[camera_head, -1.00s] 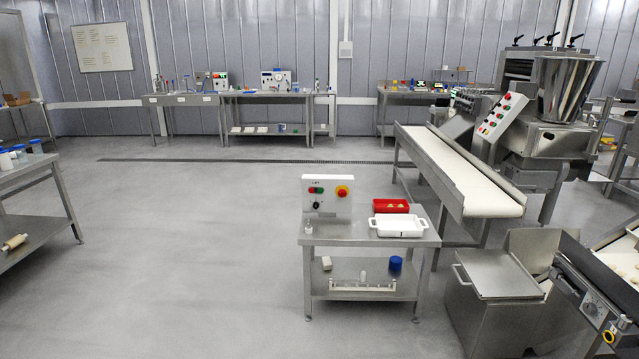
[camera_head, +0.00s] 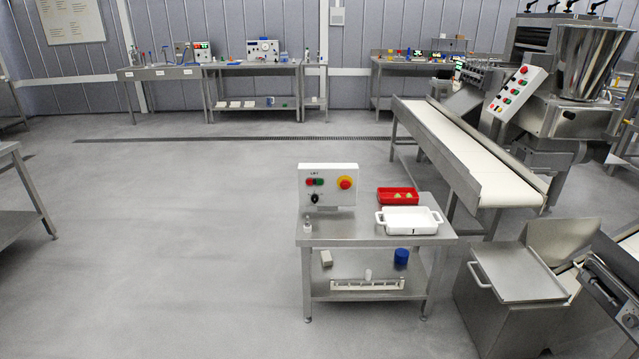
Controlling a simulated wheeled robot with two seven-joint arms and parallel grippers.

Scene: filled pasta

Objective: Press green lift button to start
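A white control panel (camera_head: 328,199) labelled as the lift panel stands upright at the back left of a small steel table (camera_head: 372,231). The green button (camera_head: 319,182) is on its upper left, right beside a red button (camera_head: 310,182). A black knob (camera_head: 314,198) sits below them, and a red emergency stop on a yellow base (camera_head: 345,183) is to the right. Neither of my grippers shows in the head view. Nothing covers the panel's front.
A white dish (camera_head: 409,220) and a red tray (camera_head: 398,195) stand on the small table, with a small bottle (camera_head: 308,225) at the left. A conveyor (camera_head: 470,153) and steel bin (camera_head: 515,273) stand to the right. Open floor (camera_head: 170,230) lies to the left.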

